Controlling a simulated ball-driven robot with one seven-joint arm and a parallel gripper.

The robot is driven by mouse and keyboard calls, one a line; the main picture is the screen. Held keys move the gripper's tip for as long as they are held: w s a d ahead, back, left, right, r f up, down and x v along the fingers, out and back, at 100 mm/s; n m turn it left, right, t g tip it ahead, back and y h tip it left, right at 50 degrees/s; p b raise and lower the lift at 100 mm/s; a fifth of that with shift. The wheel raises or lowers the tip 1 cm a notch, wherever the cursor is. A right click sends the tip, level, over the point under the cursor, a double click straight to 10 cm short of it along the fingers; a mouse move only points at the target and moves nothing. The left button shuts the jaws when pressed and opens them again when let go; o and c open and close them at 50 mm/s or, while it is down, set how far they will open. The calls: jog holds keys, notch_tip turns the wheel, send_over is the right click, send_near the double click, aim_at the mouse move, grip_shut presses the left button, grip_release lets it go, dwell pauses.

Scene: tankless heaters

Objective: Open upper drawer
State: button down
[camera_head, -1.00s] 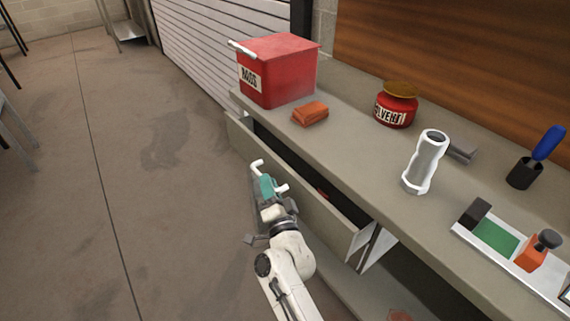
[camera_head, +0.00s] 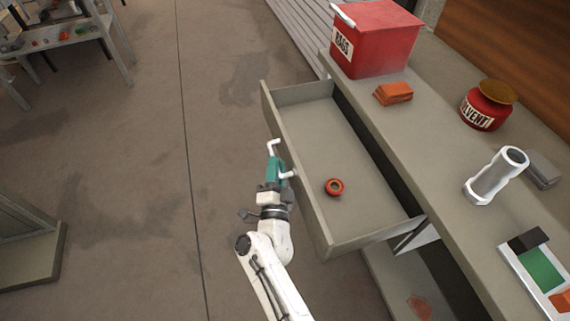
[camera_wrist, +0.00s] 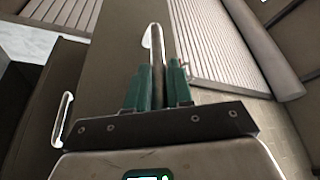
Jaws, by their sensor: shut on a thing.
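The upper drawer (camera_head: 335,150) under the workbench stands pulled well out, and its grey floor shows in the head view. A small red ring-shaped item (camera_head: 334,187) lies inside it. My gripper (camera_head: 277,165), with green fingers, is at the outer side of the drawer front, shut on the white bar handle. In the wrist view my green fingers (camera_wrist: 157,85) close around the upright handle bar (camera_wrist: 157,55). The contact between fingers and bar is partly hidden by the fingers themselves.
On the bench top (camera_head: 400,120) stand a red RAGS bin (camera_head: 378,40), orange bricks (camera_head: 393,93), a red solvent pot (camera_head: 487,106) and a white cylinder (camera_head: 496,176). A lower shelf (camera_head: 385,285) is below. Open floor (camera_head: 150,150) lies left of the drawer.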

jog(key=shift+f, duration=0.15)
jog(key=c, duration=1.4)
grip_release()
jog(key=shift+a, duration=0.1)
jog(key=p+v, duration=0.2)
jog(key=v, duration=0.8)
jog(key=shift+s, duration=0.4)
jog(key=shift+f, duration=0.1)
